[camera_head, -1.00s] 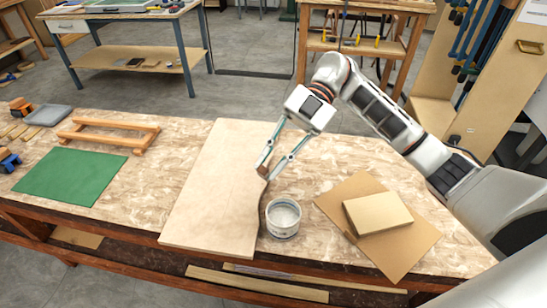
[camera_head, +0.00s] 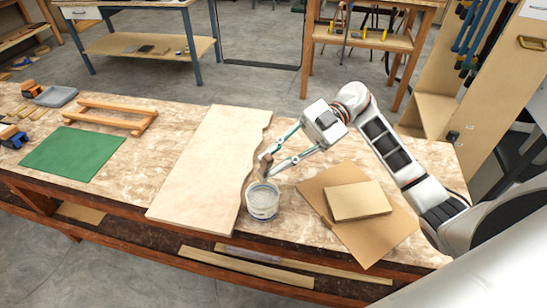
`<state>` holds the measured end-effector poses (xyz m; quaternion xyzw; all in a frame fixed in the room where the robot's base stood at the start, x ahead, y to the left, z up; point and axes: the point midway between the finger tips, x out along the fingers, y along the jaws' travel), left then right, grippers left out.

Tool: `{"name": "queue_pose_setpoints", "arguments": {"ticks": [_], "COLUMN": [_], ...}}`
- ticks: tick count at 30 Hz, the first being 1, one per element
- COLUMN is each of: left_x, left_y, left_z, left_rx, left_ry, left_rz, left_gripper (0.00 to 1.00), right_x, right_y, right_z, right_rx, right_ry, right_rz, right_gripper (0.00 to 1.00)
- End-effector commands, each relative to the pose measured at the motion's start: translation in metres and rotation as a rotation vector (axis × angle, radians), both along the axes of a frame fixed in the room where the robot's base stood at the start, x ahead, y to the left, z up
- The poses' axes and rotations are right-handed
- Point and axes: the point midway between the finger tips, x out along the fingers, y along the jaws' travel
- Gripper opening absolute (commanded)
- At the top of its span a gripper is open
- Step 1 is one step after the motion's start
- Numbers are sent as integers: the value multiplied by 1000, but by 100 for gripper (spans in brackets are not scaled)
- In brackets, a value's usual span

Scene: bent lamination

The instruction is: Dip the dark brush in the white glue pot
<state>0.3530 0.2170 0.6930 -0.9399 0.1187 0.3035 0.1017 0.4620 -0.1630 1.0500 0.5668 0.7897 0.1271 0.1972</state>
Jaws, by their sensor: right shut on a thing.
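The white glue pot (camera_head: 263,204) stands on the bench beside the wavy right edge of the pale board. It is open at the top, with pale glue inside. My right gripper (camera_head: 265,168) reaches in from the right and is shut on the dark brush (camera_head: 267,160). The brush shows as a small dark brown piece between the fingertips, just beyond the pot's far rim in the picture. Its lower end is hard to make out, and I cannot tell whether it touches the pot. My left gripper is not in view.
The pale board (camera_head: 205,165) lies left of the pot. A wooden block (camera_head: 358,200) rests on a brown sheet (camera_head: 340,235) at the right. A green mat (camera_head: 73,153), a wooden frame (camera_head: 112,112) and small tools occupy the left of the bench (camera_head: 165,130).

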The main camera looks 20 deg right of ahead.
Motion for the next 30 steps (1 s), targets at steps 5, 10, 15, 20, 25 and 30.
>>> {"name": "queue_pose_setpoints", "arguments": {"ticks": [5,10,15,20,25,30], "left_x": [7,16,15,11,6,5], "left_y": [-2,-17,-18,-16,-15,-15], "left_z": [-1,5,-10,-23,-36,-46], "left_rx": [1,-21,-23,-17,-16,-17], "left_ry": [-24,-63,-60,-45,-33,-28], "left_rz": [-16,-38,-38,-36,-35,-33], "left_gripper": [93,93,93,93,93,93], "right_x": [0,0,0,0,0,0], "right_y": [0,0,0,0,0,0], "right_z": [-13,-28,-44,-57,-73,-88], "right_rx": [2,2,2,-2,-2,-2], "right_ry": [1,2,3,2,3,4], "right_rz": [1,0,1,0,1,1], "right_gripper": [0,0,0,0,0,0]}}
